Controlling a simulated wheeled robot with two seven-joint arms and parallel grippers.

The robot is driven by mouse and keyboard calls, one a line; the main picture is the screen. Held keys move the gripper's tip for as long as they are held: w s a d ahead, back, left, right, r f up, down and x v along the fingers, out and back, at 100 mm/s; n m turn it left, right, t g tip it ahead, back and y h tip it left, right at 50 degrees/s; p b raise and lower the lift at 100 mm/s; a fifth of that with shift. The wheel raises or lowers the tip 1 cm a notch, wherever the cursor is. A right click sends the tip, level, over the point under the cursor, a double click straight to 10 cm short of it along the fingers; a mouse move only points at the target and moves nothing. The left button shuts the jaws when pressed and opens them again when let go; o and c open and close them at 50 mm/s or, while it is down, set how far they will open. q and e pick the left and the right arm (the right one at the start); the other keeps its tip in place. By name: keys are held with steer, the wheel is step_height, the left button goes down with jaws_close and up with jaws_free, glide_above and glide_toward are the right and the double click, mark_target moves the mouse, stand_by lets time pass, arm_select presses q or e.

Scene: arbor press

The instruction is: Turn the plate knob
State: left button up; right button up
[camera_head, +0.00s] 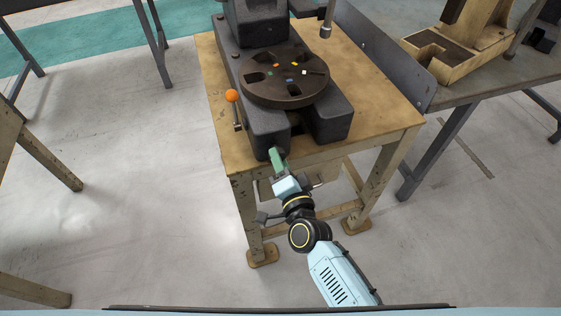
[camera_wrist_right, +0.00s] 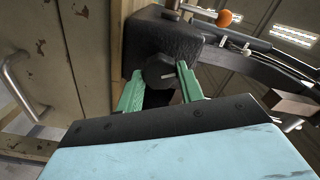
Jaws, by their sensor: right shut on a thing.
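The round dark plate (camera_head: 285,76) with slots and small coloured marks lies on the black arbor press base (camera_head: 263,122). In the head view my right gripper (camera_head: 277,156) is at the front of the base, and the knob is hidden there. My left gripper is not in view.
An orange ball-ended lever (camera_head: 232,96) stands left of the press base. The press stands on a wooden table (camera_head: 384,121). A second table at right holds a wooden fixture (camera_head: 455,62). A cabinet handle (camera_wrist_right: 18,85) shows at left in the wrist view. Open floor lies left.

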stand_by(0.3)
steer(key=o, duration=1)
steer(key=shift+s, duration=0.1)
steer(key=v, duration=1.3)
